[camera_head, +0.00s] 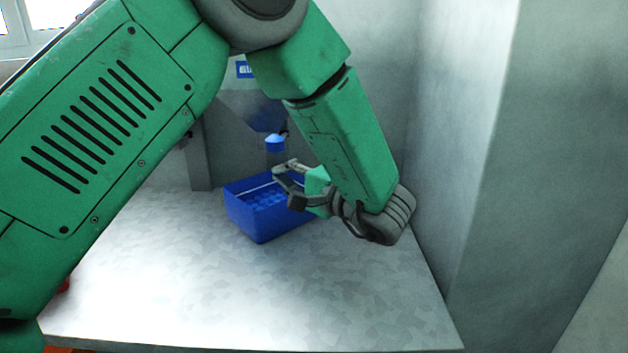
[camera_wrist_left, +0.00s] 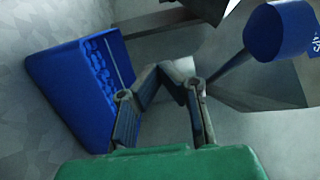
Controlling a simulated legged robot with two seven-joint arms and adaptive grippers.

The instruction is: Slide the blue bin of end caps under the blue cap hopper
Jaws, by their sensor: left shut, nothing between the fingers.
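The blue bin (camera_head: 262,224) stands on the grey metal worktop, with several blue end caps in it. It also shows at the left of the wrist view (camera_wrist_left: 50,85). The blue cap hopper (camera_head: 255,108) is at the back behind it, partly hidden by my arm, with a blue round part (camera_head: 275,143) below it; a blue round part also shows in the wrist view (camera_wrist_left: 278,30). My left gripper (camera_head: 284,186) is shut and empty at the bin's right side, overlapping its rim in the head view. I cannot tell whether it touches the bin. My right gripper is out of view.
The worktop (camera_head: 230,290) is clear in front of the bin. A grey wall (camera_head: 455,150) rises close on the right, near my left wrist. A grey post (camera_head: 200,155) stands behind left of the bin. A small red thing (camera_head: 64,286) shows at the left edge.

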